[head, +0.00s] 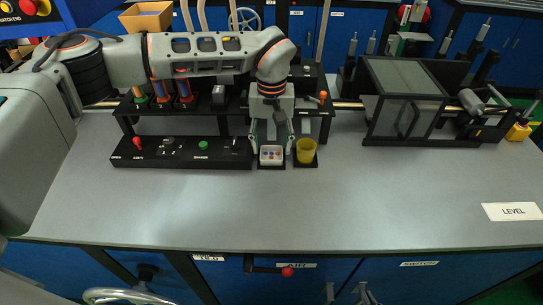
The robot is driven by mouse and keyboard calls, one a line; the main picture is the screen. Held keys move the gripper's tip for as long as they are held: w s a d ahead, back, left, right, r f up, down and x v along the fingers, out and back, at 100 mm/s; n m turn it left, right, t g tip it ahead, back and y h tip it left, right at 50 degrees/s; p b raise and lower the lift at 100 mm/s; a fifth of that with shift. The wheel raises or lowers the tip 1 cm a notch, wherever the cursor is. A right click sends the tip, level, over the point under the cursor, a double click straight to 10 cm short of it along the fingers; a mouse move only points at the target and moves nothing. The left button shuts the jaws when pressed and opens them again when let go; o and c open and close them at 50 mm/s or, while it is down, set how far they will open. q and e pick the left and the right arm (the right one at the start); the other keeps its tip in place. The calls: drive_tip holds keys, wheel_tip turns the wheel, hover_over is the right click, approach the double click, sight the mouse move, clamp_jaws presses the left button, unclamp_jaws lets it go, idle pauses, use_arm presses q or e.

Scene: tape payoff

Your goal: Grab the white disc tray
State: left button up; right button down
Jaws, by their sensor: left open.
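Nothing is visibly held. My right gripper is not in view.
A yellow cup (306,151) stands in a black holder just right of the tray. The black panel (180,152) with a red lever and green button lies to the left. A glass-sided black enclosure (405,95) stands at the right. The grey worktop (270,210) in front is clear.

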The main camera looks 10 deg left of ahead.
use_arm(q)
drive_tip(key=c, duration=0.7)
drive_tip(key=shift+r, duration=0.1)
